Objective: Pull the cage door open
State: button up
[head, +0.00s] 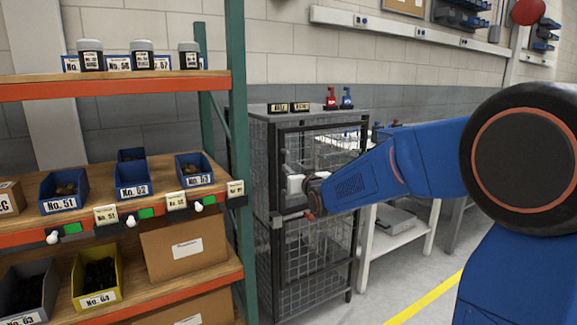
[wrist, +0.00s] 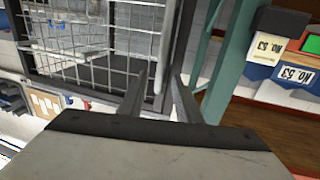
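The wire-mesh cage (head: 264,165) has a dark frame and stands just right of the shelving. Its upper mesh door (head: 322,140) looks closed in its frame, though my arm covers part of it. In the wrist view, the cage mesh (wrist: 95,40) fills the upper left beside a dark upright frame bar.
Orange-and-green shelving (head: 237,120) with bins stands close on the left. Red and blue bottles (head: 331,98) stand on the cage top. A white table (head: 395,238) is behind on the right. The floor (head: 350,310) in front of the cage is clear, with a yellow line.

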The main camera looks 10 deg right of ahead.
aim_at(289, 165)
jog(key=shift+w+a, duration=0.2)
jog(key=shift+w, duration=1.25)
jog(key=shift+w+a, duration=0.15)
jog(key=shift+w, duration=1.3)
jog(key=shift+c, duration=0.7)
grip_shut()
